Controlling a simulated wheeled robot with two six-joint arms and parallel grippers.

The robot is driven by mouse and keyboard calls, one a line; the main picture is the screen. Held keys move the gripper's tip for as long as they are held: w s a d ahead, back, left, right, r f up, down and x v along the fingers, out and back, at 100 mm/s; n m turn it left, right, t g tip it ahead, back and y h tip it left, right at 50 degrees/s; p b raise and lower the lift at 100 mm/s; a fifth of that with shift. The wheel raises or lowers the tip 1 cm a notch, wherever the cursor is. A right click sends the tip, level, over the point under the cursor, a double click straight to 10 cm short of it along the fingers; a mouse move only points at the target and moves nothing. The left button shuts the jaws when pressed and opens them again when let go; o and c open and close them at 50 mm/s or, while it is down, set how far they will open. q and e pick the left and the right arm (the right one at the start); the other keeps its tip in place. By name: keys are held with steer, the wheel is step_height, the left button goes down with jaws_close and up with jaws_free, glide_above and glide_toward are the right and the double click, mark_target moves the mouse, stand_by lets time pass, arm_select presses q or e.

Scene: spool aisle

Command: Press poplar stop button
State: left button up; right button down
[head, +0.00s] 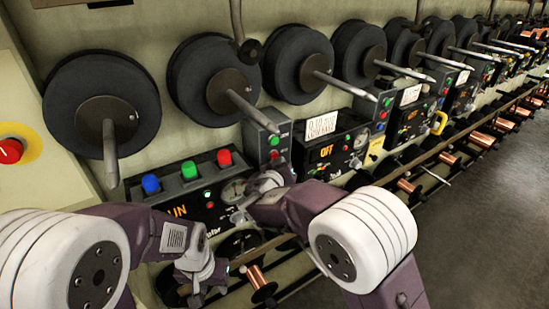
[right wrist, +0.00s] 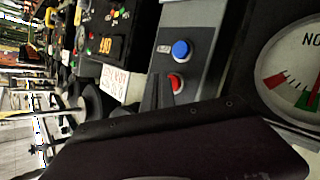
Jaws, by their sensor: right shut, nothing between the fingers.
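The nearest panel (head: 165,222) has a partly covered name ending like "plar" and lit letters "UN". Beside its top right stands a grey box (head: 252,146) with a green button and a red button (head: 274,157). In the right wrist view a grey box has a blue-looking button (right wrist: 181,49) and a red button (right wrist: 176,82). My right gripper (head: 272,182) is shut and empty, just below the box in the head view. Its dark fingertips (right wrist: 160,92) are close to the red button; contact is unclear. My left gripper (head: 198,285) hangs low before the panel, its jaws unclear.
Blue, green and red lamps (head: 188,170) top the panel. A round gauge (right wrist: 303,75) is near my right wrist. Black spools (head: 105,90) with protruding rods line the wall. A red knob (head: 10,151) is at far left. Floor at right is clear.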

steer(key=shift+w+a+b, duration=0.25)
steer(key=shift+w+b, duration=0.05)
steer(key=shift+w, duration=0.1)
stand_by(0.7)
steer(key=shift+s+d+b, duration=0.55)
steer(key=shift+s+b, duration=0.2)
steer(key=shift+b, duration=0.45)
steer(key=s+d+b, duration=0.3)
steer(key=s+b, duration=0.1)
steer(key=s, duration=0.1)
steer(key=shift+d+b, duration=0.25)
steer(key=shift+b, duration=0.15)
